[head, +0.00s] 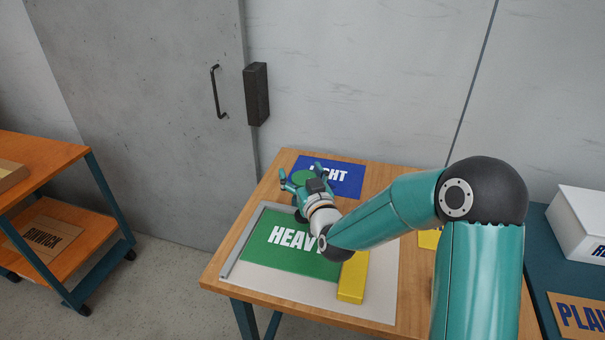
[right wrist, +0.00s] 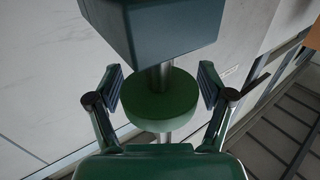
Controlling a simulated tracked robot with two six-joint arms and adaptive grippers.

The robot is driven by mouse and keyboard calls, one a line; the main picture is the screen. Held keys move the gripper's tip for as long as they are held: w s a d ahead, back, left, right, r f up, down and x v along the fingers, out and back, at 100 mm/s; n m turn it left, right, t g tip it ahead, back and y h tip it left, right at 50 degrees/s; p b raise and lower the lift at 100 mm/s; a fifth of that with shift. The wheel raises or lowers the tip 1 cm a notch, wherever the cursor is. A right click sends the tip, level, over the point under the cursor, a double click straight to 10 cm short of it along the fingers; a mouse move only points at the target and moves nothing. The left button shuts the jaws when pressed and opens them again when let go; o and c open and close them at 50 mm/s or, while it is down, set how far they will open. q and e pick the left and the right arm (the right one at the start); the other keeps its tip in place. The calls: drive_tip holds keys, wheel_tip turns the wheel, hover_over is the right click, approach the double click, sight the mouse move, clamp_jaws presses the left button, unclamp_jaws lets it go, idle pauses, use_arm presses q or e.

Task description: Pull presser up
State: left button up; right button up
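A green round disc (right wrist: 158,98) on a metal shaft, which looks like the presser, shows in the right wrist view. A dark teal block (right wrist: 164,28) sits on the shaft in that picture. My right gripper (right wrist: 162,92) is open, with one finger on each side of the disc; I see gaps between the fingers and the disc. In the head view my right gripper (head: 301,173) is above the far part of the wooden table, with a bit of green (head: 302,178) between its fingers. My wrist hides what lies beneath. My left gripper is not in view.
The wooden table (head: 225,272) holds a white board (head: 372,308), a green HEAVY sheet (head: 268,243), a blue LIGHT sheet (head: 347,187) and a yellow bar (head: 352,280). An orange cart (head: 45,150) stands left. A white box (head: 580,215) stands right.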

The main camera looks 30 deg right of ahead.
drive_tip(key=shift+f, duration=0.1)
drive_tip(key=v, duration=0.7)
drive_tip(key=shift+s, duration=0.25)
